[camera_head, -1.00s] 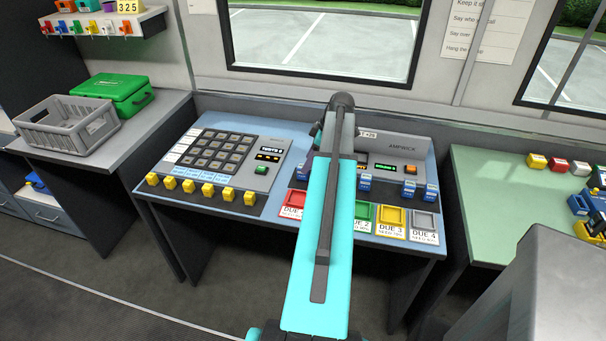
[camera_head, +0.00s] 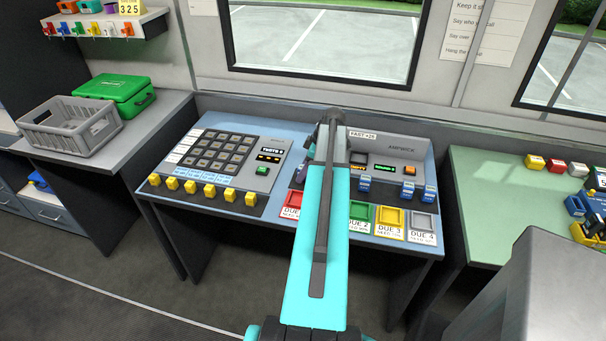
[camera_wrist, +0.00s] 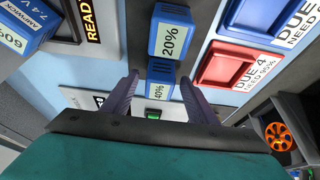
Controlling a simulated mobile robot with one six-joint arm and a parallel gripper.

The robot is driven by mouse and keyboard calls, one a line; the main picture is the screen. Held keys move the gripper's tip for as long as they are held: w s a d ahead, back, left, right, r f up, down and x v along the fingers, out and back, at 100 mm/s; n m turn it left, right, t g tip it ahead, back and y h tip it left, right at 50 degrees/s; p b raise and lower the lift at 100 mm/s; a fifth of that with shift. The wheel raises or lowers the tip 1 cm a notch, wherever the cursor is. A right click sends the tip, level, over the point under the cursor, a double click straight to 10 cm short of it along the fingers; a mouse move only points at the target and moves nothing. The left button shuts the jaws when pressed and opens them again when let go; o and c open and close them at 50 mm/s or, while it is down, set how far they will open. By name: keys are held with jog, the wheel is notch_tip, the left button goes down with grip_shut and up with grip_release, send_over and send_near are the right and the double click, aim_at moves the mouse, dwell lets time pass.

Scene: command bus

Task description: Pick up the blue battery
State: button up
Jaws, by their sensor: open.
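Several blue batteries stand on the front of the grey charger in the head view, including one just right of my arm (camera_head: 364,184), one further right (camera_head: 408,191) and one at the right end (camera_head: 430,194). In the wrist view a blue battery labelled 20% (camera_wrist: 173,42) lies beyond my gripper (camera_wrist: 158,84). Another labelled 60% (camera_wrist: 25,28) is at the upper left. In the head view my arm hides most of the gripper and the charger's left part.
Coloured trays line the desk front, including green (camera_head: 361,211), yellow (camera_head: 391,218) and grey (camera_head: 423,222). A keypad console (camera_head: 222,160) with yellow pieces stands left. A grey crate (camera_head: 72,128) and green case (camera_head: 118,92) sit on the left counter.

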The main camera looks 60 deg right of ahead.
dwell(0.5)
jog(key=c, duration=1.2)
jog(key=shift+r, duration=0.15)
jog(key=shift+c, duration=0.2)
jog(key=shift+r+b, duration=1.4)
jog(key=shift+r, duration=3.45)
